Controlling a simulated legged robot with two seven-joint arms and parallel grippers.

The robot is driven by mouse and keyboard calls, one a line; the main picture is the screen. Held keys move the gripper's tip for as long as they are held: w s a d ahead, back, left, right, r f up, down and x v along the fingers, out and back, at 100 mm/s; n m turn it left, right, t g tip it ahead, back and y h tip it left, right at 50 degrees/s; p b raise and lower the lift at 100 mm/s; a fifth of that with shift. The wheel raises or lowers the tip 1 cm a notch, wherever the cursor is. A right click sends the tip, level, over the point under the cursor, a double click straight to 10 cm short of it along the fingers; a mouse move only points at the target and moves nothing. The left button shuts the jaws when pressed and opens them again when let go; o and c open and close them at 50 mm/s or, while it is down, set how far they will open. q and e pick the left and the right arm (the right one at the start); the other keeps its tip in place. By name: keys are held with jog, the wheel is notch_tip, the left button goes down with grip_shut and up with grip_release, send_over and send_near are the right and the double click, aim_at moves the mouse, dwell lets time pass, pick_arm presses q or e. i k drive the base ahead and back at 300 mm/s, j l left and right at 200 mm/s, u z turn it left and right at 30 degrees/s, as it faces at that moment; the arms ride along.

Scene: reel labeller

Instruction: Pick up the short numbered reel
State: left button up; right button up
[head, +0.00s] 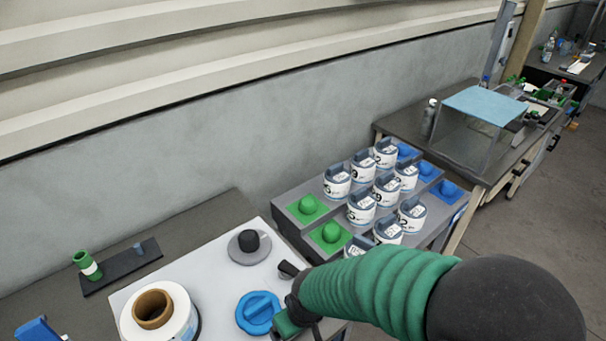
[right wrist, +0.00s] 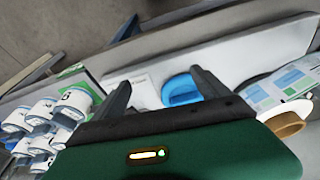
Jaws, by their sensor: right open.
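Several white numbered reels with blue-grey tops stand in rows on a grey stand (head: 283,222) at the middle right of the head view. One numbered reel (head: 361,208) is near the middle; another (head: 337,181) is at the back left. I cannot tell which is the short one. My arm partly hides the nearest reel (head: 355,249). In the right wrist view the reels (right wrist: 75,103) are at the left, outside the fingers. My right gripper (head: 296,292) is open and empty, left of the stand and beside a blue round part (head: 257,312). My left gripper is out of view.
A white board (head: 215,290) carries a large white roll (head: 178,315) and a grey disc with a black knob (head: 249,246). Green domed pieces (head: 308,205) and blue ones (head: 427,168) sit on the stand. A clear box with a blue top (head: 484,105) stands on the table behind.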

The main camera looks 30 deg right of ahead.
aim_at(388, 229)
jog(key=z, duration=1.8)
